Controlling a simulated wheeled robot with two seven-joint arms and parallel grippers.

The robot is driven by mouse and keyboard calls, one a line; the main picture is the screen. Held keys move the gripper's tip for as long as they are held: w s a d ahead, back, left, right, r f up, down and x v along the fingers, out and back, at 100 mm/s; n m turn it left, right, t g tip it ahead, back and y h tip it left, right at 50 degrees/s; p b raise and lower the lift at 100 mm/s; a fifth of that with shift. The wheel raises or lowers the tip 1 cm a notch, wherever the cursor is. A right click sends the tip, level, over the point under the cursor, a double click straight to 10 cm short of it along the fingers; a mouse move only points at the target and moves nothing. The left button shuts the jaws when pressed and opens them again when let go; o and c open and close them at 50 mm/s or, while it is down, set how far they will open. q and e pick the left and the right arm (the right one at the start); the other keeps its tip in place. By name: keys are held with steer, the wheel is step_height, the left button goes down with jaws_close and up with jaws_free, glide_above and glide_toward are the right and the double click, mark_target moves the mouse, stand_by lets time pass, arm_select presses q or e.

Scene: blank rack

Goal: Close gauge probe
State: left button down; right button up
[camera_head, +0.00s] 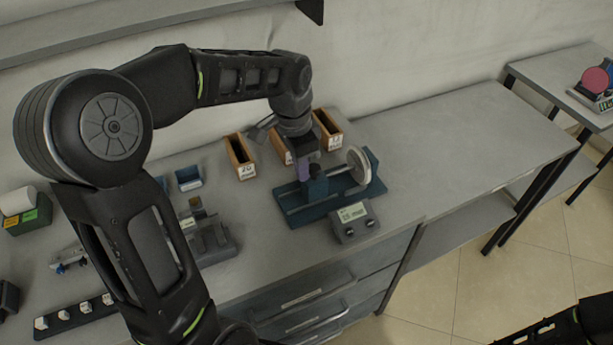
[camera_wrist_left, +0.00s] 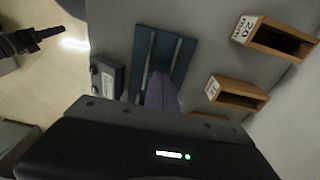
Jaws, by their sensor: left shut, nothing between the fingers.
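The gauge stands on the bench in the head view, with a blue base plate (camera_head: 292,212), a dark upright block (camera_head: 317,187) and a pale round disc (camera_head: 358,167) at its right end. A small grey readout box (camera_head: 354,221) stands in front of it. My left gripper (camera_head: 303,172) points down at the gauge, right by the dark block; I cannot tell whether it touches. Its purple fingers also show in the left wrist view (camera_wrist_left: 162,92), shut and empty over the blue base (camera_wrist_left: 148,55). The probe itself is mostly hidden by my gripper.
Open orange bins (camera_head: 240,157) stand behind the gauge. A grey fixture (camera_head: 208,235) and a small blue bin (camera_head: 188,178) are to its left. The bench to the right (camera_head: 460,135) is clear. Part of my right arm (camera_head: 560,328) shows at the lower right.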

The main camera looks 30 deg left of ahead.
arm_select(q)
steer(key=shift+w+d, duration=0.15)
steer(key=shift+w, duration=0.05)
steer(key=shift+s, duration=0.15)
stand_by(0.3)
steer(key=shift+s+a, duration=0.45)
step_height(320, 180, up, 7)
steer(key=p, duration=0.5)
stand_by(0.4)
stand_by(0.5)
